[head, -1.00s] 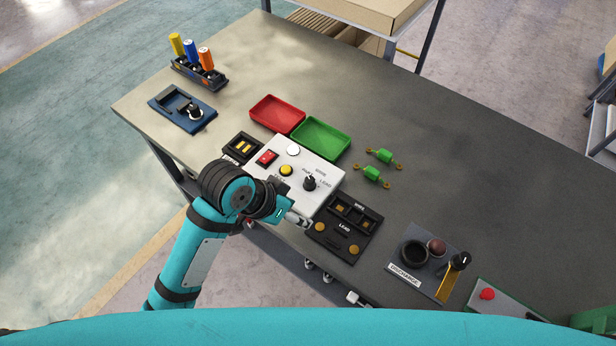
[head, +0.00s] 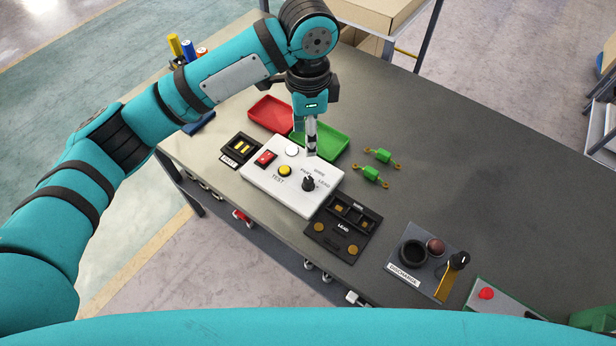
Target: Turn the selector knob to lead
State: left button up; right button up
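The selector knob (head: 308,184) is black and stands on the white tester box (head: 270,185), near its right end. Small labels fan out above and to the right of it, with LEAD on the right. Its mark seems to point up in the picture, away from LEAD, but it is small. My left gripper (head: 309,145) points down over the far edge of the box, beside the green tray. It is apart from the knob and appears empty. Its fingers are seen nearly edge-on, so their opening is unclear. My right gripper is out of view.
The box also carries a red switch (head: 265,158), a yellow button (head: 285,171) and a white disc (head: 292,151). Red tray (head: 270,113) and green tray (head: 335,140) lie behind. A black LEAD fixture (head: 343,228) adjoins on the right; green components (head: 372,173) lie beyond.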

aim_at(308, 180)
pick_arm(q)
notch_tip(308, 180, down, 16)
jog(key=shift+f+p, duration=0.1)
jog(key=shift+p, duration=0.7)
grip_shut()
